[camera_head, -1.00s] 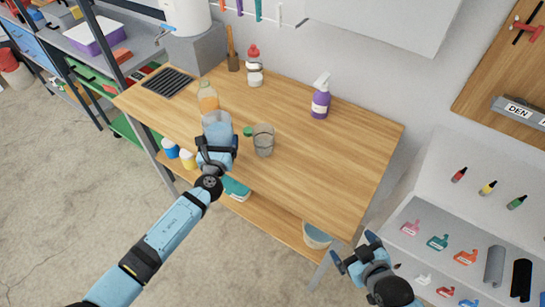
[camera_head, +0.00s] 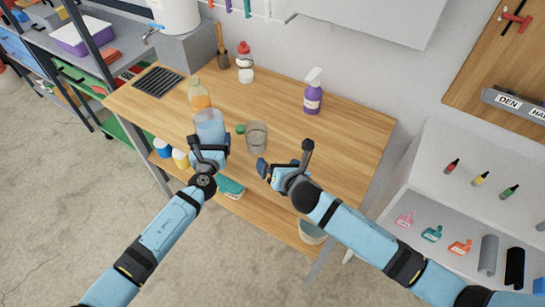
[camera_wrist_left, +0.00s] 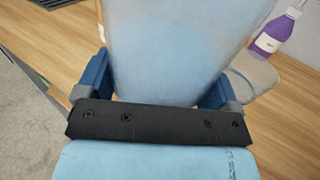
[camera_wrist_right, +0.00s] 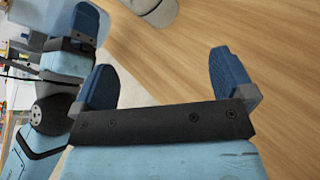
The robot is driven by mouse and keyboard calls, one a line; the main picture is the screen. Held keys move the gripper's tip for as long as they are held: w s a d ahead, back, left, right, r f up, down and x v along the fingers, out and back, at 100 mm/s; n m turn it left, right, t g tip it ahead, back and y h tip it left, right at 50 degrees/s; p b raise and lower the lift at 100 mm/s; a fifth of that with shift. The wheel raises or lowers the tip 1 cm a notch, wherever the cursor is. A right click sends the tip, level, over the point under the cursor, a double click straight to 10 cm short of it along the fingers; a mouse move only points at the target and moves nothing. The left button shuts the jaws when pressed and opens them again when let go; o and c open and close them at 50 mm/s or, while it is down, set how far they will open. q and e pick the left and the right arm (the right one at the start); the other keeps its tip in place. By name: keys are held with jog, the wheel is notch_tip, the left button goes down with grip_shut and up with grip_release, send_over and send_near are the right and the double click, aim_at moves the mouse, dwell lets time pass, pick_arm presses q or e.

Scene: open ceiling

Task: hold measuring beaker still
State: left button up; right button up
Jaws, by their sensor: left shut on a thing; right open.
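The measuring beaker (camera_head: 256,137), clear and greyish, stands upright on the wooden workbench near its front edge. Part of it shows at the top of the right wrist view (camera_wrist_right: 153,9), and a piece shows behind the finger in the left wrist view (camera_wrist_left: 257,72). My left gripper (camera_head: 209,150) is shut on a translucent blue container (camera_head: 210,124), just left of the beaker; this container fills the left wrist view (camera_wrist_left: 180,50). My right gripper (camera_head: 285,162) is open and empty, right of and nearer than the beaker, apart from it. Its two blue fingers show spread in the right wrist view (camera_wrist_right: 167,82).
A small green cap (camera_head: 240,129) lies beside the beaker. An orange bottle (camera_head: 199,95), a red-topped bottle (camera_head: 245,66) and a purple spray bottle (camera_head: 312,95) stand further back. The right part of the workbench top (camera_head: 345,140) is clear.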

aim_at(260, 144)
jog(key=n, duration=0.1)
jog(key=w+a+n, duration=0.1)
jog(key=w+n, duration=0.1)
jog(key=n, duration=0.1)
jog(key=shift+w+a+r, duration=0.25)
jog(key=shift+r, duration=0.05)
jog(key=x, duration=1.1)
jog(key=shift+w+a, duration=0.15)
jog(key=shift+w, duration=0.3)
pick_arm(q)
jog(key=shift+r, duration=0.1)
pick_arm(e)
jog(key=c, duration=1)
pick_arm(q)
jog(key=shift+f, duration=1.55)
pick_arm(e)
jog(key=shift+o, duration=0.2)
